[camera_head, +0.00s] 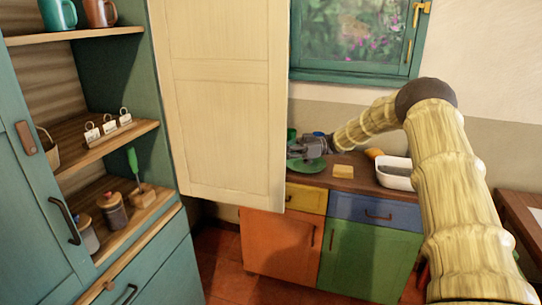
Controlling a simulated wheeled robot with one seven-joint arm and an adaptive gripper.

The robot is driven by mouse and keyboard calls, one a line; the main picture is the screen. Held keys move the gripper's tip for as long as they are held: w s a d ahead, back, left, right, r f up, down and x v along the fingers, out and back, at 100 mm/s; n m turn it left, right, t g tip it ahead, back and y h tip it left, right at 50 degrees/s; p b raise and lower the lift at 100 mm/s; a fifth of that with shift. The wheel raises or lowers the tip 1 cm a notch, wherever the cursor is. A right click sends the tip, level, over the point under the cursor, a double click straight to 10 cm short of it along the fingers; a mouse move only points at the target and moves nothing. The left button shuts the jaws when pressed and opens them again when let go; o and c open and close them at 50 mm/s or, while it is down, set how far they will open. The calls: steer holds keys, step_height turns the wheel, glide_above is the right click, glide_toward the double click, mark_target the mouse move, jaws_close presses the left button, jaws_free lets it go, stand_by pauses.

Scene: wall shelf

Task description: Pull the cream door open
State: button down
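The cream door (218,100) is a tall panelled board in the middle left of the head view. It stands swung out from the teal cabinet, and the shelves left of it are exposed. My gripper (298,150) is a small grey shape just right of the door's free edge, reaching from the far side. Its fingertips are small and seem partly hidden by the door edge. I cannot tell whether they touch the door or are open or shut. No handle shows on the visible face of the door.
The teal cabinet (160,262) holds mugs, tags and jars on wooden shelves. A coloured low cabinet (270,245) stands behind, its top carrying a green plate (308,165), a yellow block (343,171) and a white basin (391,181). A teal-framed window is above. Red floor shows below the door.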

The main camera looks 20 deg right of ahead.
steer(key=shift+w+d, duration=0.15)
stand_by(0.3)
steer(key=c, duration=1.5)
jaws_free()
steer(key=d, duration=0.4)
steer(key=s+d, duration=0.1)
steer(key=d, duration=0.7)
steer(key=shift+s, duration=0.35)
